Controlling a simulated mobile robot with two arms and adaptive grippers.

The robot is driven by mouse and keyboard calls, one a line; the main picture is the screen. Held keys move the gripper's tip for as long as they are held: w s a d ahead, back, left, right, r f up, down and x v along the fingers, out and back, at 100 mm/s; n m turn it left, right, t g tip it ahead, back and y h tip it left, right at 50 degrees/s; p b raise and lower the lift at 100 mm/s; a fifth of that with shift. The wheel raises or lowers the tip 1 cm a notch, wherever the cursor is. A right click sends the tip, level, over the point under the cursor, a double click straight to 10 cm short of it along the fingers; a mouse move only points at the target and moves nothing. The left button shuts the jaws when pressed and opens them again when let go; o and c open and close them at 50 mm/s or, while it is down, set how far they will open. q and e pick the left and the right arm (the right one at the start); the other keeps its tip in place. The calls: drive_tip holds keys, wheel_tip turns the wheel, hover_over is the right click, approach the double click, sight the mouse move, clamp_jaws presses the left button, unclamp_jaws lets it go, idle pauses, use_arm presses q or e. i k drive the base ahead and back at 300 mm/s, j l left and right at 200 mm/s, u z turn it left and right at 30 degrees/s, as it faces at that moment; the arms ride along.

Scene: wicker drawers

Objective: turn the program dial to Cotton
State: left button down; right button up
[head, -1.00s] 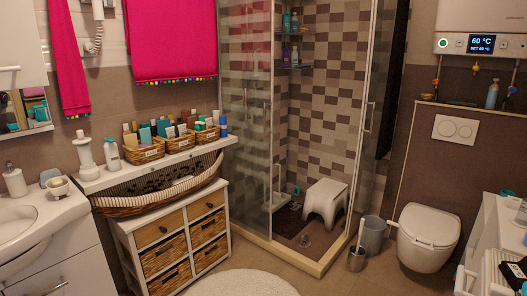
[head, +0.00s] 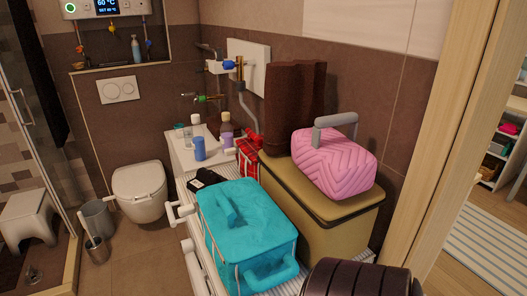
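No program dial and no Cotton marking can be made out in the head view. A white unit (head: 183,157) with bottles on top stands right of the toilet; its front is mostly turned away or hidden, so I cannot tell whether it is the washing machine. Neither of my grippers is in view.
A teal bag (head: 250,222) lies on a white rack. A pink case (head: 335,163) sits on an olive box (head: 300,190) by the wall. A dark ribbed object (head: 358,281) is at the bottom. The toilet (head: 140,190) and grey bin (head: 97,217) stand left, with bare floor (head: 140,262) in front.

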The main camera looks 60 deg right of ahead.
sight(188, 246)
drive_tip(key=z, duration=0.45)
drive_tip(key=j+z, duration=0.1)
drive_tip(key=z, duration=0.85)
drive_tip(key=k+j+z, duration=0.1)
drive_tip(key=z, duration=0.35)
drive_tip(key=k+j+z, duration=0.3)
drive_tip(key=k+j, duration=0.2)
drive_tip(key=k, duration=0.15)
